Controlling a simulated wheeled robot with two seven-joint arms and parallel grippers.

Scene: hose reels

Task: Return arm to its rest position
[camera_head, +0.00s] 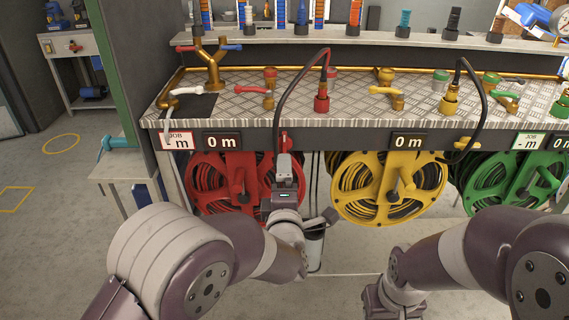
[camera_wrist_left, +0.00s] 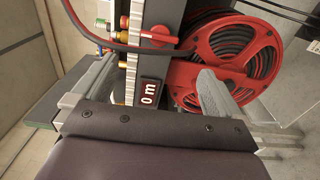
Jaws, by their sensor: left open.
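My left gripper (camera_head: 284,168) hangs in front of the red hose reel (camera_head: 222,182), just under the front edge of the bench. In the left wrist view its two grey fingers stand wide apart with nothing between them, and the red reel (camera_wrist_left: 240,60) shows beyond. The red hose end (camera_head: 321,95) stands upright on the bench, and its dark hose loops down behind my left gripper. My right arm (camera_head: 440,265) is bent low at the right, and its fingers are not visible.
The metal-topped bench (camera_head: 345,95) carries valves and "0 m" displays. A yellow reel (camera_head: 388,190) and a green reel (camera_head: 500,182) hang beneath it to the right. A side table (camera_head: 118,168) stands at the left. The floor at the far left is open.

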